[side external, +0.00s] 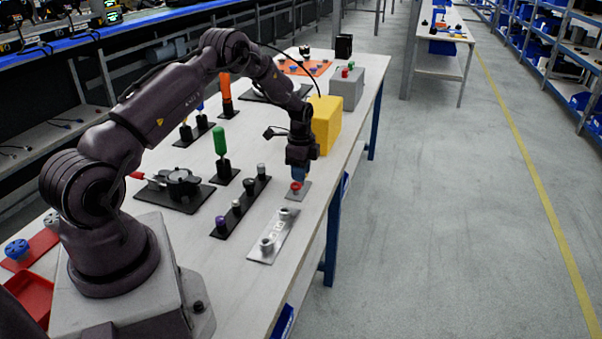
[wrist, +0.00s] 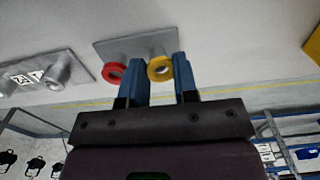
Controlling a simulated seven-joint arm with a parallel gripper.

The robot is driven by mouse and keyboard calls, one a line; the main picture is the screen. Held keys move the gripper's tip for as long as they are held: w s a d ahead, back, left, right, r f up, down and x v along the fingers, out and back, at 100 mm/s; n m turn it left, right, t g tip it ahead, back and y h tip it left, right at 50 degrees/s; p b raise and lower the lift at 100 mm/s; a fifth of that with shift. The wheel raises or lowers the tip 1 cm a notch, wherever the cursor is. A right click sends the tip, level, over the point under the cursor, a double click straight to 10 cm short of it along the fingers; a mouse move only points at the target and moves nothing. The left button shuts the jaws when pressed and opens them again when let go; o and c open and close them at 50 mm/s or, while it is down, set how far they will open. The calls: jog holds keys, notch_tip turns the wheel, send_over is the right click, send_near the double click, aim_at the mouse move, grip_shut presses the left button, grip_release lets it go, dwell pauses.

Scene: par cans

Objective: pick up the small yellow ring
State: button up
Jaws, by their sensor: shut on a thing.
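In the wrist view, the small yellow ring (wrist: 160,68) sits between the two blue fingers of my gripper (wrist: 160,75), which is shut on it. A grey peg shows behind the ring; I cannot tell whether the ring is still around it. A red ring (wrist: 114,72) is on the neighbouring peg, just outside the left finger. Both pegs belong to a small grey plate (wrist: 118,44). In the side view, my gripper (side external: 299,174) points down over that plate (side external: 302,194), with the red ring (side external: 295,186) beside the fingertips. The yellow ring is hidden there.
A silver plate with two short pegs (side external: 281,222) lies in front of the grey plate. A black rack with several knobs (side external: 243,209) is to the left. A yellow block (side external: 326,122) stands close behind my gripper. The table's right edge is near.

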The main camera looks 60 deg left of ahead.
jog(key=shift+r, duration=0.45)
jog(key=r, duration=0.3)
jog(key=shift+s+d+r, duration=0.1)
jog(key=shift+s, duration=0.1)
jog(key=s+d+r, duration=0.7)
jog(key=s+r, duration=0.2)
jog(key=s, duration=0.2)
jog(key=d+f+m, duration=0.1)
jog(key=f, duration=0.1)
jog(key=w+d+f+m+t, duration=0.1)
jog(key=f+m, duration=0.1)
jog(key=f, duration=0.1)
jog(key=d+f+m, duration=0.1)
jog(key=f, duration=0.2)
jog(key=shift+w+d+m+y, duration=0.2)
jog(key=shift+m+y, duration=0.1)
jog(key=shift+f, duration=2.6)
jog(key=shift+f, duration=0.1)
